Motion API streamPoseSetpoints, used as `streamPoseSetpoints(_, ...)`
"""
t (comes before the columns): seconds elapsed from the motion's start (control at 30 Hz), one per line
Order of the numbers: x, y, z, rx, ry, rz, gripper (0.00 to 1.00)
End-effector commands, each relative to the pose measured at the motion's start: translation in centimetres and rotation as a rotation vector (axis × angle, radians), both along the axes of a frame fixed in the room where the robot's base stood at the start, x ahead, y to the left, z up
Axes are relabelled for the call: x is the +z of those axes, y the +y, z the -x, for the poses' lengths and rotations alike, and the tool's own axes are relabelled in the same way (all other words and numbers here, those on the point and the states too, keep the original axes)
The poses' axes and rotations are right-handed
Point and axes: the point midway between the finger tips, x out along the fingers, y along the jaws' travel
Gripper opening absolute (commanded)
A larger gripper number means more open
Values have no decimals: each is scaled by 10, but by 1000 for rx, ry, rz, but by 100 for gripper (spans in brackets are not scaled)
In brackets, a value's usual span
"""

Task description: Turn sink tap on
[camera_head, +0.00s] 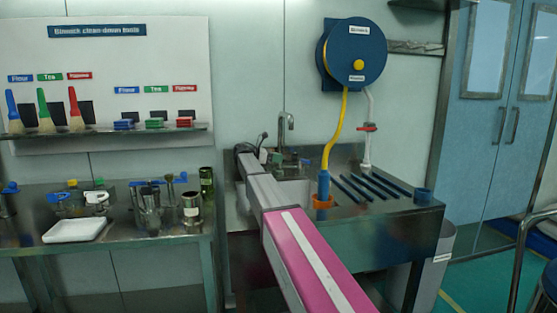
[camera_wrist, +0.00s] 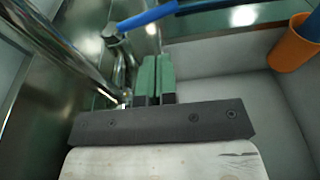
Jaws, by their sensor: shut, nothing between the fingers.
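The sink tap (camera_head: 287,122) is a curved metal spout rising behind the sink, beyond the end of my arm in the head view. In the wrist view its shiny metal pipe (camera_wrist: 62,45) runs along the left. A blue lever (camera_wrist: 147,17) on a metal stem crosses the top. My gripper (camera_wrist: 153,62) has green fingers pressed together, with nothing between them. The fingertips point at the area just below the lever; I cannot tell whether they touch it. In the head view my arm mostly hides the gripper.
The sink basin wall (camera_wrist: 215,55) lies right of the fingers. An orange cup (camera_wrist: 291,43) with a blue nozzle stands farther right. A yellow hose (camera_head: 340,125) hangs from a blue reel (camera_head: 355,52). A steel bench (camera_head: 110,243) with containers stands at left.

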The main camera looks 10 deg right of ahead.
Motion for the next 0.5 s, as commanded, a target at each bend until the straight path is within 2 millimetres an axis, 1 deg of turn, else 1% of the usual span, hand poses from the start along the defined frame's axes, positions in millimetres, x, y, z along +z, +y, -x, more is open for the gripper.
streamPoseSetpoints(0.03,-2,-11,1,-2,0,0,0)
streamPoseSetpoints(0.2,-8,-43,2,-2,0,0,0)
streamPoseSetpoints(0.4,-15,-77,4,-1,0,0,0)
streamPoseSetpoints(0.5,-18,-89,4,-1,0,0,0)
